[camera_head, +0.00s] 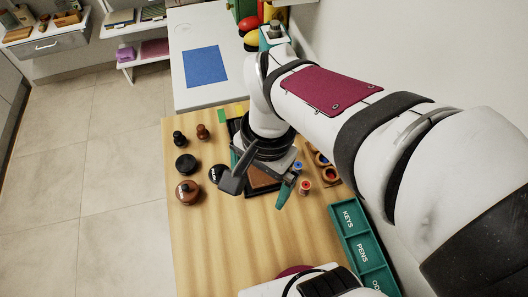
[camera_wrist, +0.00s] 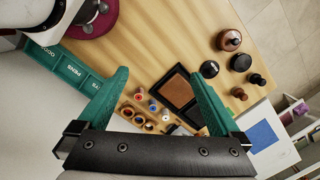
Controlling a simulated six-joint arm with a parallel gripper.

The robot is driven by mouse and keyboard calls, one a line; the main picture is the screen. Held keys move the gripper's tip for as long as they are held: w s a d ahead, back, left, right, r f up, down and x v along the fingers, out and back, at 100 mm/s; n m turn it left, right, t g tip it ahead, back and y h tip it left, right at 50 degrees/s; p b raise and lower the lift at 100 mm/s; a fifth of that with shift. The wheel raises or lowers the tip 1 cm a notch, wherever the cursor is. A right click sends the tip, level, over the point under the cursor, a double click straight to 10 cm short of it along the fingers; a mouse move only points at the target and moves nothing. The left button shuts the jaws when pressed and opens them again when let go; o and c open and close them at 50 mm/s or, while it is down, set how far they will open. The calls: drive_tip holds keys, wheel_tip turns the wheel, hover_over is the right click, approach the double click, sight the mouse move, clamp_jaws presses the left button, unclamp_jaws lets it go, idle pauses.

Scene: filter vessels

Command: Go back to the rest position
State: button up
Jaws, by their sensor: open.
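My gripper (camera_head: 256,190) is over the wooden table (camera_head: 215,250), above a black tray with a brown square pad (camera_head: 262,180). In the wrist view my gripper (camera_wrist: 160,80) has its two teal fingers wide apart with nothing between them. The black tray (camera_wrist: 178,92) lies beyond the fingers in that view, and part of it is hidden by my gripper in the head view.
Several small spools (camera_wrist: 152,105) stand beside the tray, near a wooden holder with round openings (camera_head: 322,160). A teal compartment tray marked KEYS and PENS (camera_head: 360,246) lies at the table's right. A white surface with a blue mat (camera_head: 206,66) is behind. The table's front left is clear.

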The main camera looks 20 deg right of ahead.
drive_tip(key=s+n, duration=0.4)
drive_tip(key=s, duration=0.3)
drive_tip(key=shift+s+d+f+y, duration=0.15)
drive_tip(key=shift+s+d+y, duration=0.15)
drive_tip(key=shift+s+d, duration=0.1)
